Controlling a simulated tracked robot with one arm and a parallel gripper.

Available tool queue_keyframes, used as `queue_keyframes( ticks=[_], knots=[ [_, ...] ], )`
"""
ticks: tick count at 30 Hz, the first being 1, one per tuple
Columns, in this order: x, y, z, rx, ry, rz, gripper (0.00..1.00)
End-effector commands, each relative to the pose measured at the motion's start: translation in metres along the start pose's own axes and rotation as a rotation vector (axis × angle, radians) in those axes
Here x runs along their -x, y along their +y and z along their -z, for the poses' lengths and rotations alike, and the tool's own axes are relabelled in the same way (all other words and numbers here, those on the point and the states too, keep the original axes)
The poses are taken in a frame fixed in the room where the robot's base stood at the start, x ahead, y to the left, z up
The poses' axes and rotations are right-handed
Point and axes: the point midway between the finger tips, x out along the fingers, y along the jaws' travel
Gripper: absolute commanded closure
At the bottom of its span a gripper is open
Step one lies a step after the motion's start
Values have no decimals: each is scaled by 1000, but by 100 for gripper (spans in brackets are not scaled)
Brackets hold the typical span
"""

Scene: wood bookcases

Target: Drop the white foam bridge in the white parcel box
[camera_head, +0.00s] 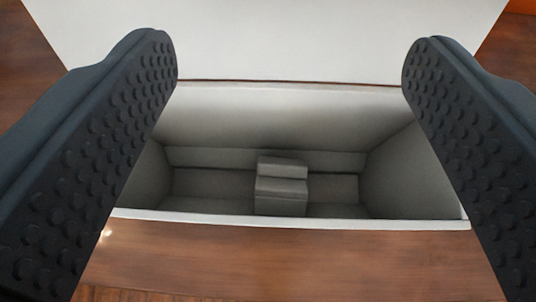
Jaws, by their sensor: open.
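The white parcel box (300,222) stands open below my gripper in the head camera view, with its interior in shadow. A small block-like piece with a stepped shape, which looks like the white foam bridge (282,190), lies inside on the box floor near the middle. It looks grey in the shade. My gripper (290,62) is open wide, with its two dark studded fingers at the left and right of the view. Nothing is between the fingers. The fingers are above the box and apart from the piece.
A white flap or panel (285,40) extends behind the box's far edge. Brown wooden surface (270,262) shows in front of the box and at the upper left. An orange-brown patch shows at the upper right corner.

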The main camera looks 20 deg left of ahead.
Motion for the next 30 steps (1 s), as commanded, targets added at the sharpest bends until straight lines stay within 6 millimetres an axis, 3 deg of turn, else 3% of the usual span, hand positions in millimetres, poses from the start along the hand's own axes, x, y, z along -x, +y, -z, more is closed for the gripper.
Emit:
queue_keyframes(
  ticks=[30],
  knots=[
    [115, 0, 2, 0, 4, 1, 32]
  ],
)
